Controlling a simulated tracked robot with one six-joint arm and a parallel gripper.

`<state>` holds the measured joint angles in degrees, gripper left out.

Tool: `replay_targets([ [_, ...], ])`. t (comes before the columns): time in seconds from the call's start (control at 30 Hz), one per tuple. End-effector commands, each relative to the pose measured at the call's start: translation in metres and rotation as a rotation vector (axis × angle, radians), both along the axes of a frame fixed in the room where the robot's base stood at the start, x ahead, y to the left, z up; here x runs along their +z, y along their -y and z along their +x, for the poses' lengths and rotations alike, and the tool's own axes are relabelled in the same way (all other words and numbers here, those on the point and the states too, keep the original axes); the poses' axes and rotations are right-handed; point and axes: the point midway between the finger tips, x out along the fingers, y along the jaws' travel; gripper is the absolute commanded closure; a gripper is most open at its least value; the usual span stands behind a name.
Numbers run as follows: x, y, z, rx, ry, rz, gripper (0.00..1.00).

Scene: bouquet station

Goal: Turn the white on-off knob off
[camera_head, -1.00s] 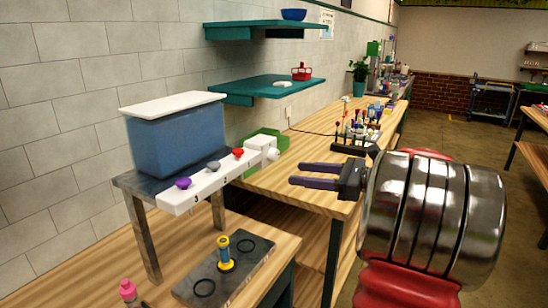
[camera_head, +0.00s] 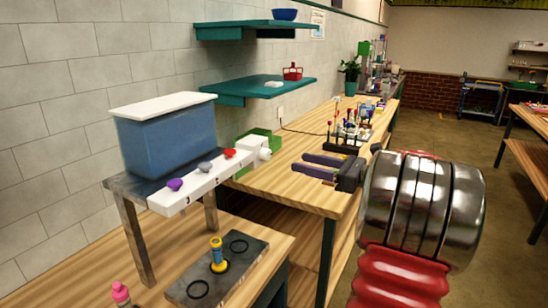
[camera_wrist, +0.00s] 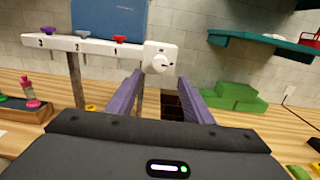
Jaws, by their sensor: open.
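The white on-off knob (camera_head: 265,154) is a round white dial on the right end of the white valve bar (camera_head: 205,187). It also shows in the wrist view (camera_wrist: 158,57), facing me with a small dark mark near its middle. My gripper (camera_head: 300,163) is open and empty, to the right of the knob in the head view and apart from it. In the wrist view my gripper's two purple fingers (camera_wrist: 158,78) stand spread, with the knob just above and beyond the gap between their tips.
Purple (camera_head: 175,184), grey (camera_head: 204,166) and red (camera_head: 230,153) small knobs line the bar below the blue tank (camera_head: 168,141). A green block (camera_wrist: 232,96) stands right of the knob. Teal shelves (camera_head: 262,86) hang above. Open air lies between fingers and knob.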

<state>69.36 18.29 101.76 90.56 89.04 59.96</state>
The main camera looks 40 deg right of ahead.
Motion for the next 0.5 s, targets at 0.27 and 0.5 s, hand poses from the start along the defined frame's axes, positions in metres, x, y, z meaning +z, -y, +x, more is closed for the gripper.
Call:
replay_targets([
  [0.27,0.000,-0.016,0.042,0.003,0.001,-0.001,0.53],
  [0.5,0.000,-0.028,0.076,0.003,0.000,0.000,0.53],
])
